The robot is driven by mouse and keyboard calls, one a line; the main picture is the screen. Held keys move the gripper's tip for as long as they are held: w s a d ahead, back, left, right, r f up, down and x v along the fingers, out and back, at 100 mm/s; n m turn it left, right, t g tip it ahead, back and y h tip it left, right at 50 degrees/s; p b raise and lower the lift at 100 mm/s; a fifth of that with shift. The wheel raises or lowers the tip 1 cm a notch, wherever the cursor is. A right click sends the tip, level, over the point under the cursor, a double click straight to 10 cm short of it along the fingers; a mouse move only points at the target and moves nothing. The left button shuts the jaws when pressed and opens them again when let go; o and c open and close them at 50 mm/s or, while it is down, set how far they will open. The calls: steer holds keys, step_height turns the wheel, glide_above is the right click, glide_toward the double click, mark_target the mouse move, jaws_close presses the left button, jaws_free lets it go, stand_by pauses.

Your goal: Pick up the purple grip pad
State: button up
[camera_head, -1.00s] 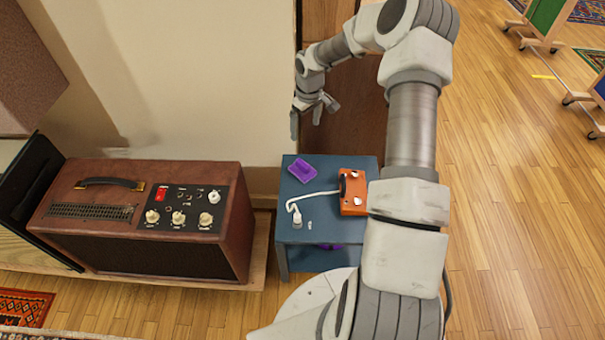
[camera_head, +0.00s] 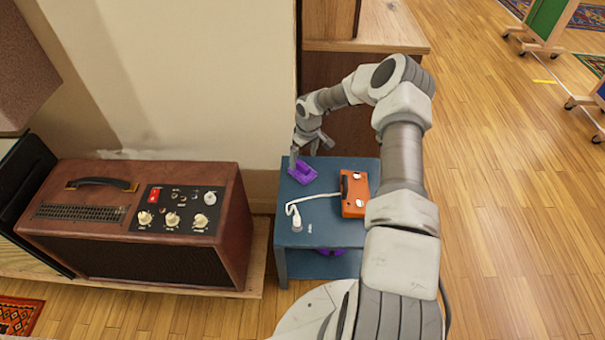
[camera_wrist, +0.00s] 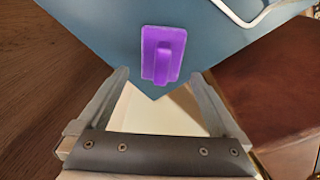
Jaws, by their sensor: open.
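The purple grip pad (camera_head: 302,173) lies on the far left part of the blue side table (camera_head: 325,233). It is a flat plate with a raised bar along its middle. In the wrist view the pad (camera_wrist: 161,54) shows beyond the fingertips, near a corner of the tabletop (camera_wrist: 105,25). My gripper (camera_head: 304,158) is above the table's far edge, close to the pad in the head view. In the wrist view my gripper (camera_wrist: 157,76) is open and empty, its fingers well apart, with the pad in line with the gap between them.
An orange pedal box (camera_head: 355,194) with a white cable and plug (camera_head: 296,219) sits beside the pad. A brown amplifier (camera_head: 140,225) stands to the left. A wall and a wooden cabinet (camera_head: 340,100) are behind the table. Another purple item is on the lower shelf.

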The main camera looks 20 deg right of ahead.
mark_target(302, 164)
step_height(302, 164, down, 5)
steer(key=shift+w+a+f+b, duration=0.1)
steer(key=shift+a+b, duration=0.05)
steer(key=shift+b, duration=0.95)
steer(key=shift+c, duration=0.2)
steer(key=c, duration=1.3)
steer(key=shift+r+p, duration=0.35)
steer(key=shift+r, duration=0.35)
steer(key=shift+c, duration=0.2)
steer(key=r, duration=0.1)
steer(key=r+p, duration=0.1)
steer(key=s+d+r+p, duration=0.1)
steer(key=r, duration=0.1)
steer(key=s+d+r+p, duration=0.3)
steer(key=s+d+r, duration=0.2)
steer(key=s+d, duration=0.2)
steer(key=shift+d+r, duration=0.35)
steer(key=shift+r, duration=0.05)
